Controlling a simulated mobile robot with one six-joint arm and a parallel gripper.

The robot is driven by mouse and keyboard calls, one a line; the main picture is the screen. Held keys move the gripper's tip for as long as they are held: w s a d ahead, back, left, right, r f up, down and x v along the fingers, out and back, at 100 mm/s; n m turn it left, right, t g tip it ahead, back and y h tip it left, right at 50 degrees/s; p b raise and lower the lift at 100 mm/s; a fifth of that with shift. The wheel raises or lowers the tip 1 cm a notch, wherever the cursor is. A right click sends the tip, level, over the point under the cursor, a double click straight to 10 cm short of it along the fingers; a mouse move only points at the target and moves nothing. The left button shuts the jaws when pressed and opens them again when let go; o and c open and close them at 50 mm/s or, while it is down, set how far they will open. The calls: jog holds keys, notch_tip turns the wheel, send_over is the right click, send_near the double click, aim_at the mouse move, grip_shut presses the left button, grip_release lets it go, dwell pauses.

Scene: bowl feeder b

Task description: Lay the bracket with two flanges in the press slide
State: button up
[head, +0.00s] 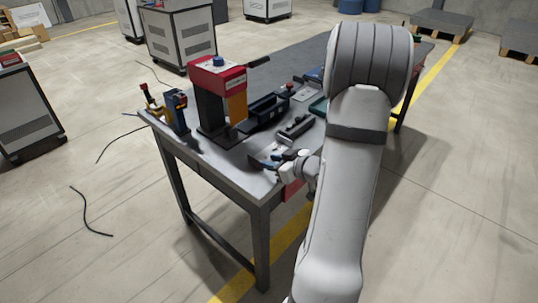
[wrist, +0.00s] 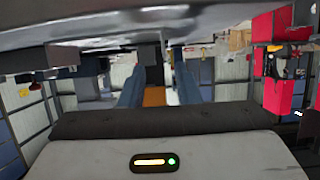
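The press stands on the grey table in the head view, with a red head (head: 218,76), a black column and an orange panel. The press slide is not clear at this size. My gripper (head: 276,161) is at the table's near edge, in front of and to the right of the press, low over the top. In the wrist view its blue fingers (wrist: 158,88) stand apart, with a gap between them. A dark block shape (wrist: 150,54) shows beyond the gap; I cannot tell what it is. I cannot make out the bracket with two flanges for sure.
On the table (head: 228,172) a black tray (head: 268,111) lies right of the press, and a dark grey fixture (head: 295,128) lies nearer my arm. A blue-and-black device (head: 177,110) stands at the left corner. My arm hides the table's right side.

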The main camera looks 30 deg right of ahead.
aim_at(256, 159)
jog(key=x, duration=0.7)
jog(key=shift+w+a, duration=0.1)
jog(key=shift+a, duration=0.25)
grip_shut()
